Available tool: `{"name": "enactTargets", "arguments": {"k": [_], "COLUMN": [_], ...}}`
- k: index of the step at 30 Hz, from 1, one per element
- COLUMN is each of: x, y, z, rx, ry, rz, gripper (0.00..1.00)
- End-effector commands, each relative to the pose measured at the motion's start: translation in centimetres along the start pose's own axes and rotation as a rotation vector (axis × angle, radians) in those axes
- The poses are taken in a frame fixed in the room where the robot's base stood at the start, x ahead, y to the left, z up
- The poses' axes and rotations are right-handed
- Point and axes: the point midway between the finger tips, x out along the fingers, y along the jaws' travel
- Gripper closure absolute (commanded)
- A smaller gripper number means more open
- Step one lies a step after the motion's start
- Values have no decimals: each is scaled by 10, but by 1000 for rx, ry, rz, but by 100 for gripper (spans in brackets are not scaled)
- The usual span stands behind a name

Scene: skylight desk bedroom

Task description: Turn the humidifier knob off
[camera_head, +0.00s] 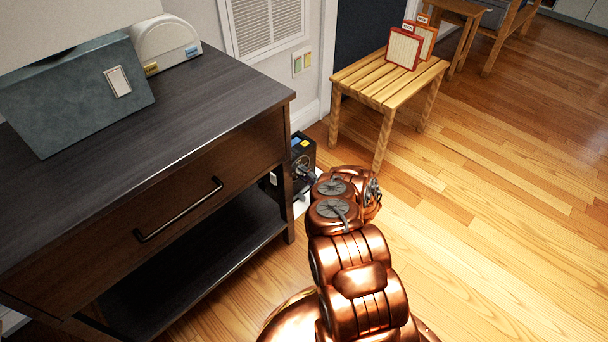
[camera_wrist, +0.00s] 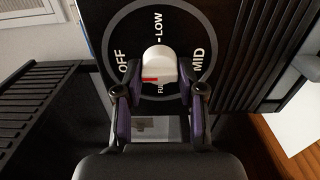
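The humidifier is a black box (camera_head: 303,150) on the floor between the dark dresser and the small wooden bench in the head view. In the wrist view its dial face (camera_wrist: 118,28) carries the words OFF, LOW, MID and a partly hidden FULL. The white knob (camera_wrist: 160,60) sits at the dial's middle, with a short red mark on its lower left part. My gripper (camera_wrist: 159,92) faces the dial, with one dark finger on each side of the knob's lower part. The fingers are apart, with gaps visible beside the knob. Contact is not visible.
The dark dresser (camera_head: 150,150) stands close to the left of my arm. The wooden bench (camera_head: 395,80) with two framed cards (camera_head: 404,48) stands behind to the right. Open wooden floor (camera_head: 490,200) lies to the right.

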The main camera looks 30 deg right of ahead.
Motion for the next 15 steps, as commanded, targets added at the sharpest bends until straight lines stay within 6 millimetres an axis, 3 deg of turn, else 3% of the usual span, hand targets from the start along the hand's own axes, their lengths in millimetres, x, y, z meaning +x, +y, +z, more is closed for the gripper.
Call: {"name": "enactTargets", "arguments": {"k": [6,15], "x": [0,-2], "y": [0,0], "z": [0,0], "rx": [1,1], "ry": [0,0], "rz": [0,0], "gripper": [37,37]}}
